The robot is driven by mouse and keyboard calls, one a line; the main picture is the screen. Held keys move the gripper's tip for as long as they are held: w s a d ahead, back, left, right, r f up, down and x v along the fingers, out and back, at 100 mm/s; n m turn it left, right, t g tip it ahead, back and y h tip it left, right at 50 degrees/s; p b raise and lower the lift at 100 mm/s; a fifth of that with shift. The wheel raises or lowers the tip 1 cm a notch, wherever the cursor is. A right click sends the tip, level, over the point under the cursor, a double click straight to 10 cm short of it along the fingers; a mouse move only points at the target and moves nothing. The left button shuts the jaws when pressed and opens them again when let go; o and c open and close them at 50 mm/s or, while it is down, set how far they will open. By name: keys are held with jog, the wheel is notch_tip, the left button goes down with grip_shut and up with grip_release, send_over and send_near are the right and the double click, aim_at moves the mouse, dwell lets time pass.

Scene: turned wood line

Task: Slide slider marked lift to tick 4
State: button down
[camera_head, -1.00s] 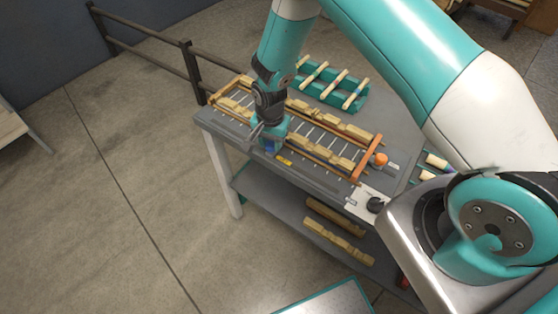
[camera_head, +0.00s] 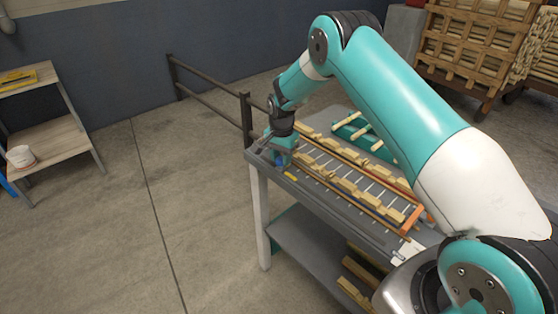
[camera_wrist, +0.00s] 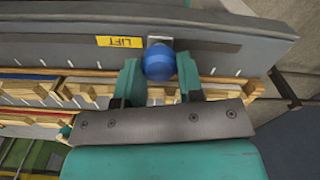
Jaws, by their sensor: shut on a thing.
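The slider marked LIFT has a round blue knob (camera_wrist: 159,63) on a pale plate, set over a dark slot in a grey panel (camera_wrist: 50,45). Its yellow LIFT label (camera_wrist: 120,41) lies just left of the knob in the wrist view. Short white tick marks run along the panel on both sides; I cannot read any numbers. My gripper (camera_wrist: 160,80) is shut on the knob, a teal finger at each side. In the head view my gripper (camera_head: 281,153) is low at the bench's left end, hiding the knob; a small yellow patch (camera_head: 291,175) shows beside it.
The grey bench (camera_head: 258,165) carries a wooden-railed rack with turned wood pieces (camera_head: 348,185) right behind my gripper. A teal rack (camera_head: 350,127) stands further back. A dark railing (camera_head: 210,105) runs behind the bench's left end. Floor to the left is open.

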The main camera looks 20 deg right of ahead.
aim_at(281, 158)
jog(key=c, duration=0.8)
grip_release()
jog(key=shift+o, duration=0.2)
notch_tip(281, 158, up, 18)
jog(key=b, duration=0.3)
jog(key=shift+f, duration=0.25)
